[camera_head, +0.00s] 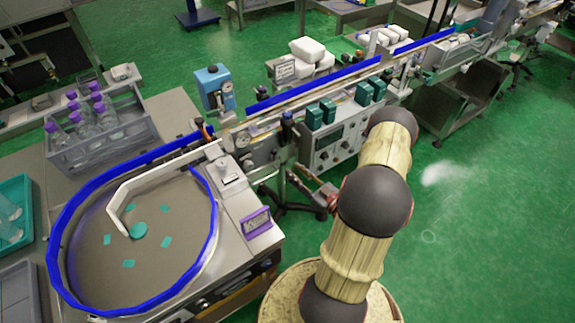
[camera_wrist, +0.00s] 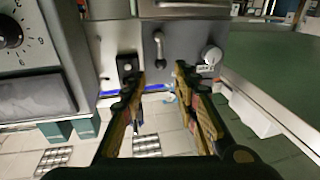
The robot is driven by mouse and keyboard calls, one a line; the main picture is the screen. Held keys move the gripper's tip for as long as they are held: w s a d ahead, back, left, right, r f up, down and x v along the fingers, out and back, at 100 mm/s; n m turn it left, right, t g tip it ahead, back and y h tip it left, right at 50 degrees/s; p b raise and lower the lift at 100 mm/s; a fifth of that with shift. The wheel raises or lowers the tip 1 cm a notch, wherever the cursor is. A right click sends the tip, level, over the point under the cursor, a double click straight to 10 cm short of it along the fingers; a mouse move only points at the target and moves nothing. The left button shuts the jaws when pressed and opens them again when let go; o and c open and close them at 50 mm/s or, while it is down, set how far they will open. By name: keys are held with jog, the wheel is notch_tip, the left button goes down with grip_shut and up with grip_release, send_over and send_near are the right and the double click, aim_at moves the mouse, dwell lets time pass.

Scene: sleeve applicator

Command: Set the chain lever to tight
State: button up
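In the wrist view my gripper (camera_wrist: 161,76) has its two fingers apart, with a gap and nothing held between them. A small metal lever (camera_wrist: 158,44) with a rounded end stands on a grey plate just beyond the fingertips, in line with the gap. I take it for the chain lever, but no label confirms this. The fingers look apart from it. A dark fitting (camera_wrist: 127,64) is near the left fingertip, and a pale round knob (camera_wrist: 210,55) is right of the right fingertip. In the head view my gripper (camera_head: 325,196) is beside the conveyor, partly hidden by my arm; the lever cannot be made out.
A control box (camera_head: 336,142) with several knobs stands under the conveyor rail (camera_head: 315,88); a dial (camera_wrist: 10,32) shows close by in the wrist view. A round turntable (camera_head: 90,215) is at left, with a purple-framed sign (camera_head: 256,222). Green floor (camera_head: 470,220) is open at right.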

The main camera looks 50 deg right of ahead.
jog(key=shift+s+a+f, duration=0.1)
jog(key=shift+s, duration=1)
